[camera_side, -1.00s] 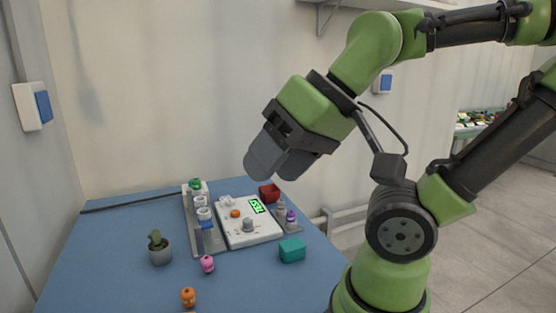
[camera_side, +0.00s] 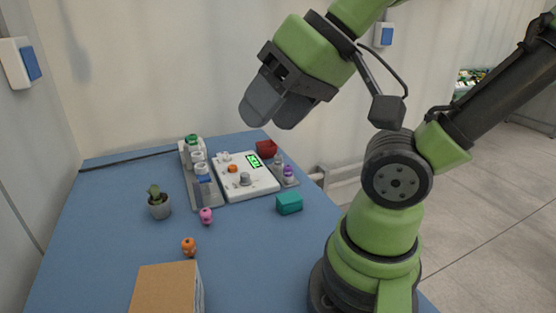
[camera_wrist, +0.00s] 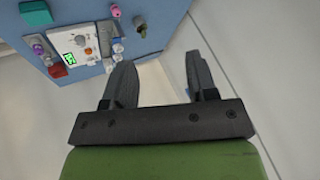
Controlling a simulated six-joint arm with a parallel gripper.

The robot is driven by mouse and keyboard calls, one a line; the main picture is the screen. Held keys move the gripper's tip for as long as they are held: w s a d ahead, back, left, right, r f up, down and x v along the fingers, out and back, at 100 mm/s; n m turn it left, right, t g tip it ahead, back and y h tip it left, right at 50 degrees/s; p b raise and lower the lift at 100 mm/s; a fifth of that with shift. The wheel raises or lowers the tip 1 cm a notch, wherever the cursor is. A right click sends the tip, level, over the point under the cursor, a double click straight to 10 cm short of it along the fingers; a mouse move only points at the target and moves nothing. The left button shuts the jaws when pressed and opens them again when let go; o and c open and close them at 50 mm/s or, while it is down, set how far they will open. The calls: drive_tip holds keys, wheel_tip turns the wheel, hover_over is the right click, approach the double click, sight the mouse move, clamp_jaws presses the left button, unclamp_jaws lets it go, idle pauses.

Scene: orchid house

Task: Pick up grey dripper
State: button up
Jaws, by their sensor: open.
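A small grey rounded piece (camera_side: 245,179) sits on the front part of the white device (camera_side: 262,188) with the green display. It may be the grey dripper. Another small grey piece (camera_side: 278,160) stands beside a purple one (camera_side: 288,172) on the right-hand tray, so I cannot tell which is meant. The white device also shows in the wrist view (camera_wrist: 66,42), far from my fingers. My gripper (camera_side: 268,118) is open and empty, high above the table and clear of everything. Its two spread fingers show in the wrist view (camera_wrist: 160,64).
A left tray (camera_side: 205,193) holds white and green-topped pieces. A red container (camera_side: 266,149) and a teal block (camera_side: 289,204) flank the right tray. A potted cactus (camera_side: 158,208), pink (camera_side: 206,216) and orange (camera_side: 188,246) pieces and a cardboard box (camera_side: 165,288) occupy the blue table's left and front.

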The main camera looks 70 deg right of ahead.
idle(0.3)
drive_tip(key=shift+o, duration=0.6)
